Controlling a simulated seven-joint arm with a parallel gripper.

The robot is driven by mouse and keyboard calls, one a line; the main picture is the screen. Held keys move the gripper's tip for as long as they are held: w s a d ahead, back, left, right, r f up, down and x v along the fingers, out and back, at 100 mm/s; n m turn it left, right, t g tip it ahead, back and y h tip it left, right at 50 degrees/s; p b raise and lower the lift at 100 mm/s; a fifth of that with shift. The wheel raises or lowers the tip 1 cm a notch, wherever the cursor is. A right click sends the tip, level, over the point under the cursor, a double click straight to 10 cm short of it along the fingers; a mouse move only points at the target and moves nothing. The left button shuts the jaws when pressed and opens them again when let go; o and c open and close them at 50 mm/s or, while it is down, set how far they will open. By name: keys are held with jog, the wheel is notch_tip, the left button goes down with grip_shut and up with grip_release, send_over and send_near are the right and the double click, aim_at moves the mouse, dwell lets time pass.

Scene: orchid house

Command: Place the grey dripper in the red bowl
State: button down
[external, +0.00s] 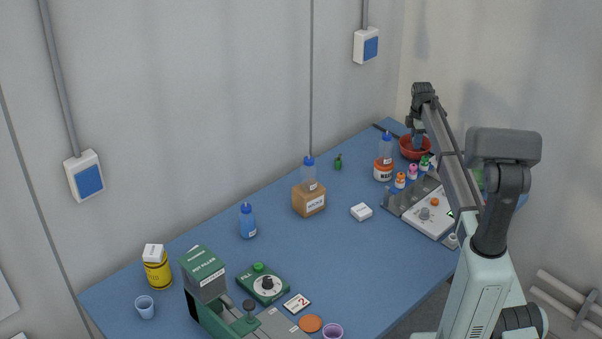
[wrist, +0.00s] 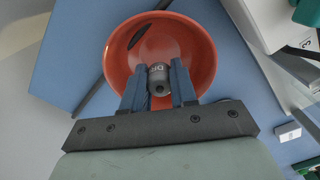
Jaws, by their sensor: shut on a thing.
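The red bowl (wrist: 204,52) fills the upper middle of the wrist view. In the external view the red bowl (external: 408,153) stands at the far right end of the blue table, partly behind my arm. The grey dripper (wrist: 158,82), with pale lettering on its side, is between the fingers of my gripper (wrist: 157,88), which is shut on it. In the wrist view the dripper overlaps the near part of the bowl's inside. I cannot tell its exact height or whether it touches the bowl. In the external view my gripper (external: 417,136) is over the bowl, and the dripper cannot be made out.
A bottle on an orange-and-white jar (external: 383,172) stands left of the bowl. Several small coloured bottles (external: 412,172) and a grey-white device (external: 432,212) are in front. A dark rod (external: 385,131) lies behind. The blue table's middle (external: 345,250) is mostly clear.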

jog(key=c, duration=0.8)
grip_release()
jog(key=shift+r, duration=3.5)
jog(key=shift+d, duration=0.1)
